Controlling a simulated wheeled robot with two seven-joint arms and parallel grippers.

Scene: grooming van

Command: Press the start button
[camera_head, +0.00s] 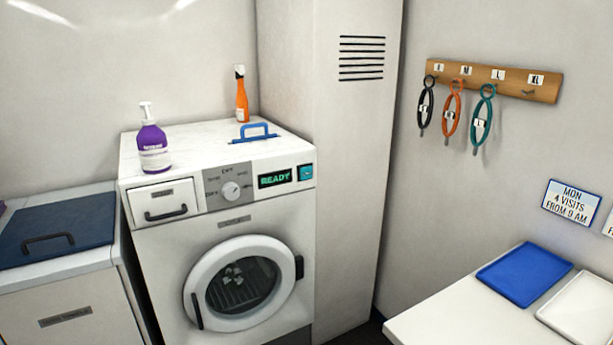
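A white front-loading machine (220,226) stands left of centre. Its display (275,179) reads READY in green. A small teal square button (306,172) sits at the right end of the control panel, right of the display; I take it for the start button, though its marking is too small to read. A round dial (230,190) sits left of the display on a grey panel. The round door (240,283) looks closed. Neither of my grippers is in view.
A white table (440,310) holds a blue tray (524,274) and a white tray (583,306).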

